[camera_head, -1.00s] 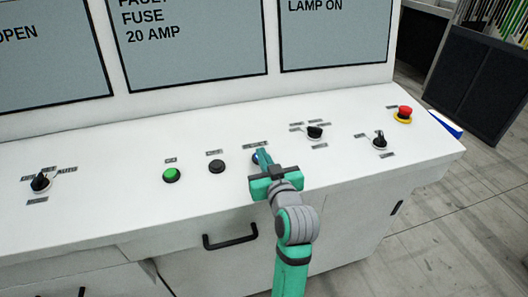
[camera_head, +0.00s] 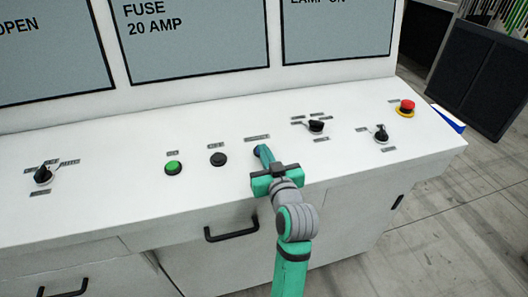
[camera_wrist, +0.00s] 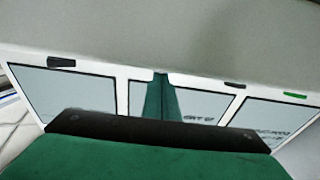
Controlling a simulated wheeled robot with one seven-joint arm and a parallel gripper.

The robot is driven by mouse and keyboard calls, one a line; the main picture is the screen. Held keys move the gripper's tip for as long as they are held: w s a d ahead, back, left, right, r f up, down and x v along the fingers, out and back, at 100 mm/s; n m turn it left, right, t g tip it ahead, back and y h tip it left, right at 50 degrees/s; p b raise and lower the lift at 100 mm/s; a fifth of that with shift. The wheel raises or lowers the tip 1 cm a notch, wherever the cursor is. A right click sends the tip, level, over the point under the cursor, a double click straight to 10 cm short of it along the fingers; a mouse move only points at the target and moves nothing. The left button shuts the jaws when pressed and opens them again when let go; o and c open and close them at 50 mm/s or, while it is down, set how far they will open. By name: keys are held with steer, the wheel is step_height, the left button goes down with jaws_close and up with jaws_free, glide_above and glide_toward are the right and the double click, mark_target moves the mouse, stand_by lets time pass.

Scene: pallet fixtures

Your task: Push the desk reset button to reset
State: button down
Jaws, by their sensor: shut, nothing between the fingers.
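My gripper (camera_head: 264,150) is over the sloping white desk top (camera_head: 110,190), with its slim green fingers shut and empty. The fingertips point away at a spot just below a small label (camera_head: 257,137). A bit of blue (camera_head: 256,152), likely the reset button, shows at the left edge of the fingertips; the rest is hidden. I cannot tell whether the tips touch it. In the wrist view the shut fingers (camera_wrist: 160,100) also show close to a pale surface; no button can be made out clearly there.
A green button (camera_head: 173,168) and a black button (camera_head: 218,159) sit to the left. Black rotary switches (camera_head: 316,126) and a red emergency stop (camera_head: 406,107) sit to the right. Display screens (camera_head: 190,40) rise behind. A drawer handle (camera_head: 231,230) is on the front below.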

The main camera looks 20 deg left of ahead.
step_height(320, 180, up, 3)
steer(key=shift+d+r, duration=0.15)
steer(key=v, duration=0.7)
steer(key=r+v, duration=0.1)
steer(key=v, duration=0.2)
steer(key=shift+s, duration=0.2)
